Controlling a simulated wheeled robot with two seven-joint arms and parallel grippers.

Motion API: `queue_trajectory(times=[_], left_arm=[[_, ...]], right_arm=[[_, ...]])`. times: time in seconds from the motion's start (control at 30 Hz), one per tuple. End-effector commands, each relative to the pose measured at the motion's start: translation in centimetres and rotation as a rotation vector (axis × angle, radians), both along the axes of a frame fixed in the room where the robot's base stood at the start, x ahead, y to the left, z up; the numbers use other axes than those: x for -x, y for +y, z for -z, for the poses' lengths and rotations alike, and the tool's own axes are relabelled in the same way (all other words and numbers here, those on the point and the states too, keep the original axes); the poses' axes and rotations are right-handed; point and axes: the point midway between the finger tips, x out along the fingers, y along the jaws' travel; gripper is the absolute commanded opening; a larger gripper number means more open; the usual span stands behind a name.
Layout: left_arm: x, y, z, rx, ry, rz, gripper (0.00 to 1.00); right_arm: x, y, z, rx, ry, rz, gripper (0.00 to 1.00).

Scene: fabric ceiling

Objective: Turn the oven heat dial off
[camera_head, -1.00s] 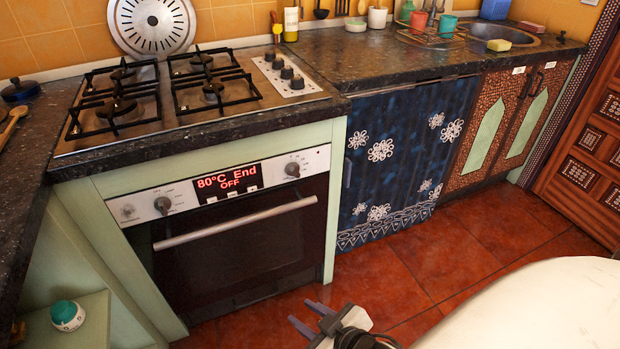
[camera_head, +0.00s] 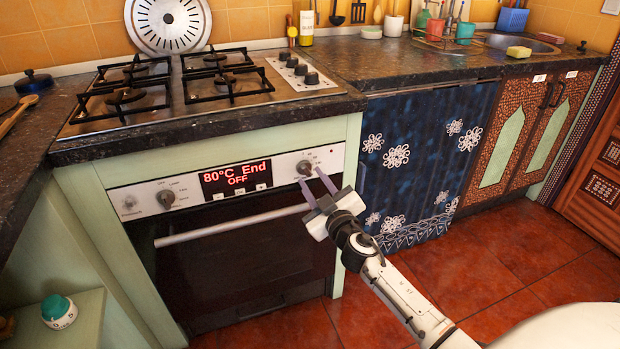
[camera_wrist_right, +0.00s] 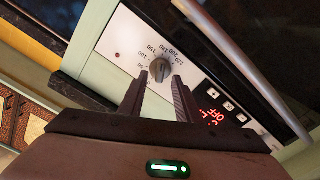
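The oven (camera_head: 235,260) has a light control panel with two knobs and a red display (camera_head: 236,178) reading "80°C End OFF". The right knob is the heat dial (camera_head: 304,168); in the right wrist view the dial (camera_wrist_right: 160,70) is grey with temperature numbers around it. My right gripper (camera_head: 314,182) is open and empty, in front of the panel's right end. In the right wrist view its fingertips (camera_wrist_right: 160,77) lie on either side of the dial; I cannot tell whether they touch it. My left gripper is not in view.
The oven handle (camera_head: 240,218) runs across the door below the panel. The left knob (camera_head: 165,199) is beyond the display. The dark countertop (camera_head: 210,125) overhangs above. A blue patterned curtain (camera_head: 425,150) hangs to the right. The floor in front is clear.

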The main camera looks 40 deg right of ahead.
Motion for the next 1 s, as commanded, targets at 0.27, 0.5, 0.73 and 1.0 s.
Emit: queue_trajectory(times=[0.27, 0.5, 0.73, 1.0], left_arm=[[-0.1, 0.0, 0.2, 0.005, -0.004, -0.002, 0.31], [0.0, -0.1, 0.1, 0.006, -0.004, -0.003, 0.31], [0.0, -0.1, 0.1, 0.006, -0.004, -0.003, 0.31], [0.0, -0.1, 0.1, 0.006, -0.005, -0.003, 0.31]], right_arm=[[-2.4, -0.6, 0.1, -0.001, 0.0, -0.001, 0.3], [-2.5, -0.6, 0.0, -0.001, 0.0, -0.001, 0.3], [-2.5, -0.6, 0.0, -0.001, 0.0, -0.001, 0.0], [-2.5, -0.6, 0.1, 0.014, 0.005, 0.0, 0.0]])
